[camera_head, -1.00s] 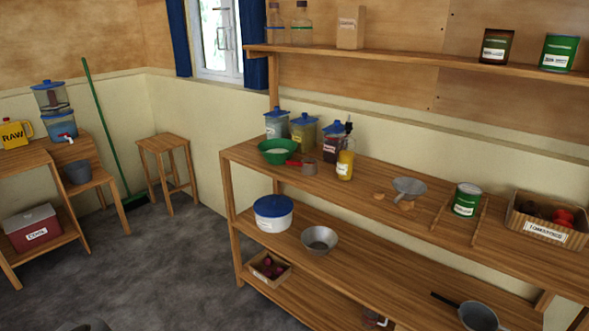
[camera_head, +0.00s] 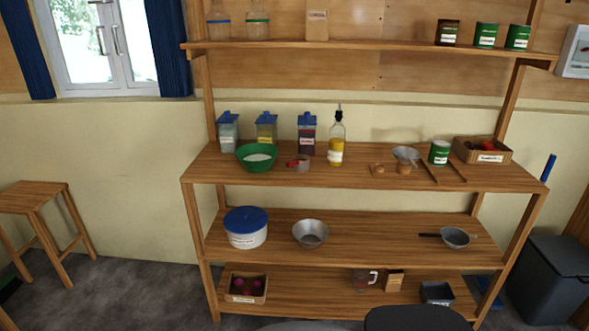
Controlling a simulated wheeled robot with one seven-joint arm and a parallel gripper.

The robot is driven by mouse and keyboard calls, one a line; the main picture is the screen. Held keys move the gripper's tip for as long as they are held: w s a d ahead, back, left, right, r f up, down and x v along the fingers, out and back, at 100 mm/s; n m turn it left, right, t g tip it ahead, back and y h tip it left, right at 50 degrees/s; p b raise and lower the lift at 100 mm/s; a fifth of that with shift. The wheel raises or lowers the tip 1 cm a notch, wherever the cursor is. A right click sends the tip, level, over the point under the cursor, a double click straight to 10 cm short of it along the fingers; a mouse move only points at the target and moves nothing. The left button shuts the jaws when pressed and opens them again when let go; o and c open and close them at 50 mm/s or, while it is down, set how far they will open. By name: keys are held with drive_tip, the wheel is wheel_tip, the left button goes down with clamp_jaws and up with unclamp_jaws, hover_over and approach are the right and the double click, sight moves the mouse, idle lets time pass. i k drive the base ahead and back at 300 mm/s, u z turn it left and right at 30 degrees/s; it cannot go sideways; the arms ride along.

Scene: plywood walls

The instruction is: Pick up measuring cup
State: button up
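A small cup with a red handle (camera_head: 302,164) sits on the top surface of the wooden shelf unit, just right of a green bowl (camera_head: 257,158). Its handle points left toward the bowl. A see-through cup or jug with a pale handle (camera_head: 364,278) stands on the lowest shelf. I cannot tell for sure which of these two is the measuring cup. My gripper is not in view; only dark and grey rounded shapes, probably parts of my body, show at the bottom edge.
Lidded jars (camera_head: 266,130) and an oil bottle (camera_head: 336,140) stand behind the red-handled cup. A strainer (camera_head: 405,155), green can (camera_head: 439,152) and tomato crate (camera_head: 484,150) are farther right. A stool (camera_head: 35,197) stands left; a dark bin (camera_head: 548,278) stands right. Floor between stool and shelf is clear.

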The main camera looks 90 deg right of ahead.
sight(301, 163)
drive_tip(key=z, duration=0.7)
drive_tip(key=i, duration=1)
drive_tip(key=z, duration=1.05)
